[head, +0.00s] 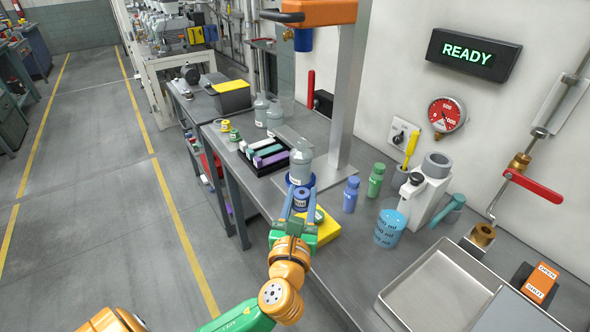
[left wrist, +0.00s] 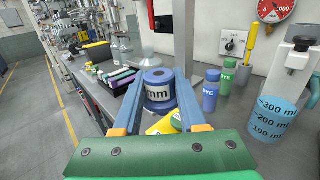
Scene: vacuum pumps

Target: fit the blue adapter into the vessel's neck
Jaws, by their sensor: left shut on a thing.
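The blue adapter (head: 301,199) is a short ringed cylinder with a pale label; it also shows in the left wrist view (left wrist: 159,92), where the label ends in "mm". My left gripper (head: 301,206) is shut on it, with one blue finger on each side, as the left wrist view (left wrist: 162,105) shows. A clear glass vessel (head: 301,163) is just behind the adapter in the head view, near the stand's post. I cannot tell whether adapter and vessel touch, and the vessel's neck is not clear. My right gripper is not in view.
A post (head: 346,90) carries an orange head above the bench. Blue (head: 351,194) and green (head: 376,180) bottles and a blue measuring cup (head: 389,229) stand to the right. A yellow block (head: 325,233) lies close beside my gripper. A metal tray (head: 440,285) is at front right.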

